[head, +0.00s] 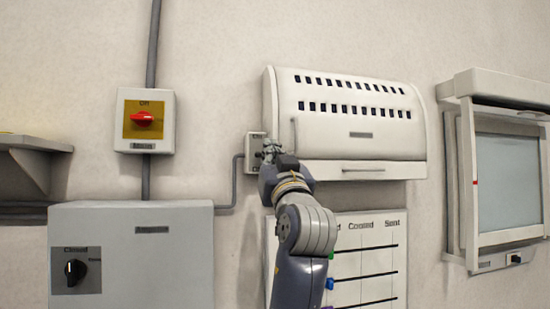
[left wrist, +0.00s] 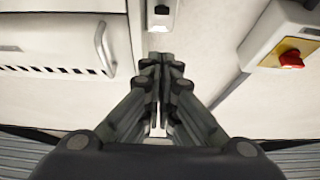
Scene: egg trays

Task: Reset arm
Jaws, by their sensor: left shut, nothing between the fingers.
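My left gripper (head: 270,150) is raised at the wall in the head view, in front of a small switch box (head: 252,150) beside the white vented cabinet (head: 345,145). In the left wrist view the gripper (left wrist: 162,58) is shut, its fingers together with nothing between them. The small switch box (left wrist: 161,14) lies just beyond the fingertips there; I cannot tell whether they touch it. My right gripper is in neither view.
A red rotary switch (head: 144,119) on a yellow plate and a grey box (head: 135,255) with a black knob are at left. A whiteboard (head: 365,255) hangs below the cabinet. A framed window unit (head: 505,180) is at right. A shelf (head: 25,165) juts out at far left.

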